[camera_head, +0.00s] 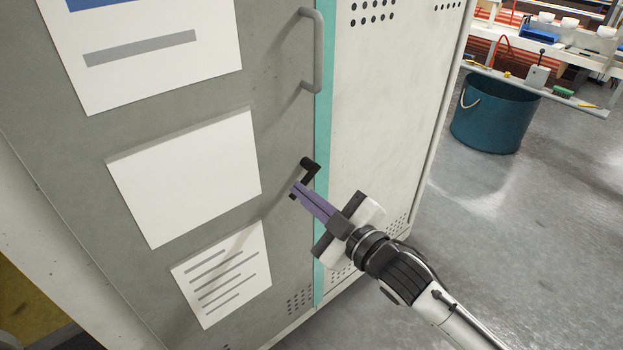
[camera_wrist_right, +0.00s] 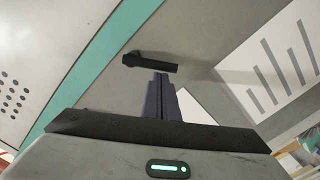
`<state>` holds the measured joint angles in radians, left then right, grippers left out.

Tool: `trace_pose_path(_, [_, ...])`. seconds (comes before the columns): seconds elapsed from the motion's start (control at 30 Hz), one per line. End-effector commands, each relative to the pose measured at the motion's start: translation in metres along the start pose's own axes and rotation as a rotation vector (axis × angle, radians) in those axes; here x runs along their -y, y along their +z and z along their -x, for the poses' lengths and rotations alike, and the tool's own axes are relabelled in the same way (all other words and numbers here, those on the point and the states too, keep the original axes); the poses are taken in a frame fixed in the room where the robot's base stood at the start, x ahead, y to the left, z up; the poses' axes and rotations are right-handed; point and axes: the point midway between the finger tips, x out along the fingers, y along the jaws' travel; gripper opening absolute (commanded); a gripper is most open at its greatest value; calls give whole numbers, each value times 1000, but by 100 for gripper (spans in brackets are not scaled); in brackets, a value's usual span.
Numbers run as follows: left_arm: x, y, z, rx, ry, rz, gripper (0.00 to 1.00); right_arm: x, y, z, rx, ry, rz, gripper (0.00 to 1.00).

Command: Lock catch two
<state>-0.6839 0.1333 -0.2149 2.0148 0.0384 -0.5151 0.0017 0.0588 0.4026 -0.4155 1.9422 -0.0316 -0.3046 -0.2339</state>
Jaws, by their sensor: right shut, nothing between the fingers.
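A black catch (camera_head: 310,168) sits on the grey cabinet door beside the teal strip, below the grey bar handle (camera_head: 312,52). In the right wrist view the catch (camera_wrist_right: 150,62) is a dark lever lying roughly crosswise, just beyond my fingertips. My right gripper (camera_head: 296,188) is shut and empty, its purple fingers together at the lower part of the catch. In the right wrist view the fingers (camera_wrist_right: 161,80) end close below the lever; I cannot tell whether they touch it. My left gripper is out of view.
White sheets, including a lined one (camera_head: 222,274), are on the door. A teal bucket (camera_head: 494,112) stands on the floor at the right, near a cluttered bench. The grey floor (camera_head: 440,215) right of the cabinet is clear.

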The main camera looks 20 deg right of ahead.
Motion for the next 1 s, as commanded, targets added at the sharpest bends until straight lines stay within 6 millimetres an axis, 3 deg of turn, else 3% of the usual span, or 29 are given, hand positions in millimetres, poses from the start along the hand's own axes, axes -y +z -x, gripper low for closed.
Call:
trace_pose_path(0.6, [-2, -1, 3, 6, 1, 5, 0, 5, 34, -1, 4, 27, 582, 0])
trace_pose_path(1.0, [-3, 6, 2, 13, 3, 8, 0, 0, 47, -2, 2, 42, 854, 0])
